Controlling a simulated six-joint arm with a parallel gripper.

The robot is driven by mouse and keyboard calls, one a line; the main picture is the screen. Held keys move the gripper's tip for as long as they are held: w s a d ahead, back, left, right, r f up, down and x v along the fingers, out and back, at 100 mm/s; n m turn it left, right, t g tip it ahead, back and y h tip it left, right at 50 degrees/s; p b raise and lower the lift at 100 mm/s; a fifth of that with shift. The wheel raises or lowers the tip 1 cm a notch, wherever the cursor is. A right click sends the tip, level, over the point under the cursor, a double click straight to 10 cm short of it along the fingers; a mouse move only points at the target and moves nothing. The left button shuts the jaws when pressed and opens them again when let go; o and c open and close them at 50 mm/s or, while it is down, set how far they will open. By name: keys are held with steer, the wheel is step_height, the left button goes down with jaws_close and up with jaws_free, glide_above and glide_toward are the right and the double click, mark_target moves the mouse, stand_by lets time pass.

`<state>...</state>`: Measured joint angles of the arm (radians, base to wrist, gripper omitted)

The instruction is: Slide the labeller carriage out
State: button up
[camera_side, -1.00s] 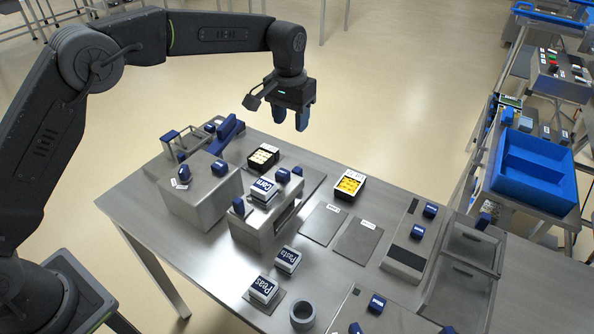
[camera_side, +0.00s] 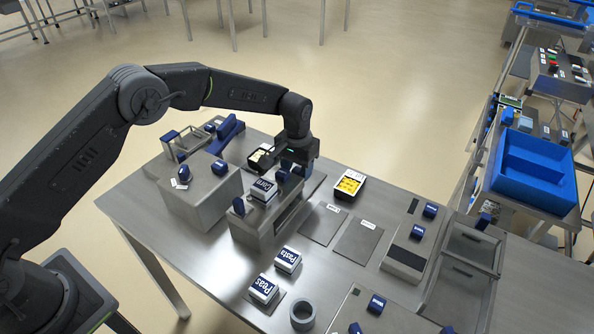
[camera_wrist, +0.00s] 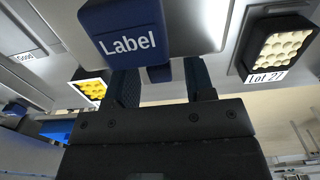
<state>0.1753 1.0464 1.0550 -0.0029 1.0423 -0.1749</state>
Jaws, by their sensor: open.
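The labeller (camera_side: 262,224) is a steel box on the table with a block with a dark blue label (camera_side: 263,190) and blue knobs on top. In the wrist view, a blue block marked "Label" (camera_wrist: 126,30) is close in front of the camera. My gripper (camera_side: 293,176) is open and low at the labeller's far right end. In the wrist view my gripper's fingers (camera_wrist: 163,88) stand apart, with a smaller blue piece (camera_wrist: 159,73) between or just beyond them. I cannot tell if they touch it. The carriage is largely hidden by my gripper.
A dark tray marked "Lot 27" (camera_wrist: 280,45) is close to the gripper. A tray with yellow contents (camera_side: 349,183) stands to the right. A steel box with blue knobs (camera_side: 201,199) is left of the labeller. Flat grey plates (camera_side: 357,242) lie on its right.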

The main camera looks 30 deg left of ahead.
steer(key=shift+f, duration=0.6)
jaws_close()
